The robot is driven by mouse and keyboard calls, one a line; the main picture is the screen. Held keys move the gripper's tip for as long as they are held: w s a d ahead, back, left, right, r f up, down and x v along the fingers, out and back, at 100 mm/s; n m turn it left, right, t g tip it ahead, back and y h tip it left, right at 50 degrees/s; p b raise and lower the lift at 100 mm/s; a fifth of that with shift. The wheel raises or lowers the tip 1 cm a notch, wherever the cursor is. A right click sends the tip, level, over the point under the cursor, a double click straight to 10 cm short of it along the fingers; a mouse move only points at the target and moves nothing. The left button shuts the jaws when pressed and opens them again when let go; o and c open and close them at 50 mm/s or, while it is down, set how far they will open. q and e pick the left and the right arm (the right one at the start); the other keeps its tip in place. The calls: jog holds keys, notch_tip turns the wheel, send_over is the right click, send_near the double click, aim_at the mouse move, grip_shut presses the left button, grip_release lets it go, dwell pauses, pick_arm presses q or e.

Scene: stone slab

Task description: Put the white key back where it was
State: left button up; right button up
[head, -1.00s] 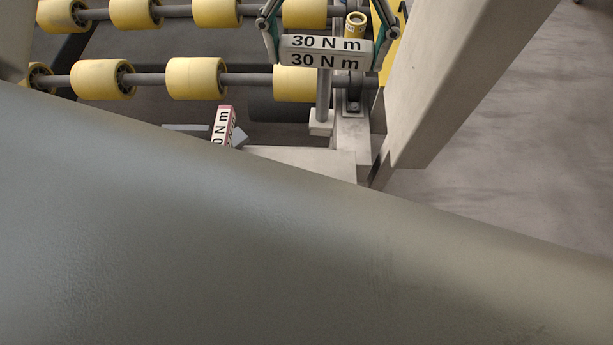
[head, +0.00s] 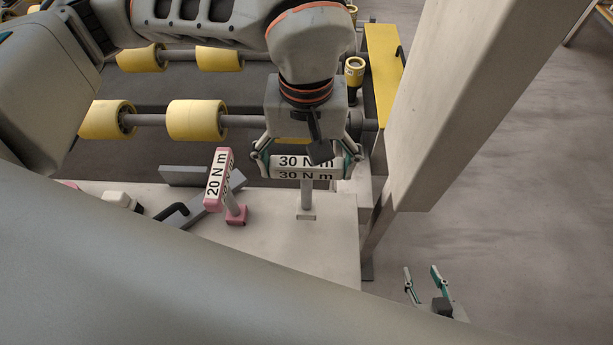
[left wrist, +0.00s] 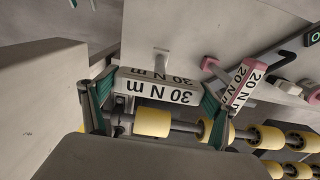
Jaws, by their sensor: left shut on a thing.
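The white key (head: 306,162) has a bar handle marked 30 N m and a shaft down to a small square foot. My left gripper (head: 306,160) is shut on the handle, a finger at each end. The foot is over the pale ledge; I cannot tell whether it touches. The key also shows in the left wrist view (left wrist: 157,84), between the fingers. A pink key (head: 219,178) marked 20 N m stands to its left with a pink foot. My right gripper (head: 424,285) is open and empty at the lower right, partly hidden by the grey surface.
The pale ledge (head: 335,235) also carries an angled grey bar and a black hex key (head: 172,212) left of the pink key. Yellow rollers (head: 197,120) lie behind. A thick pale post (head: 450,110) stands right. A large grey surface (head: 150,280) blocks the foreground.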

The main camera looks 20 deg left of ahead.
aim_at(306, 181)
pick_arm(q)
jog(key=shift+f, duration=2.2)
jog(key=o, duration=1.5)
notch_tip(306, 181, up, 12)
jog(key=shift+f, duration=0.15)
jog(key=shift+r, duration=0.35)
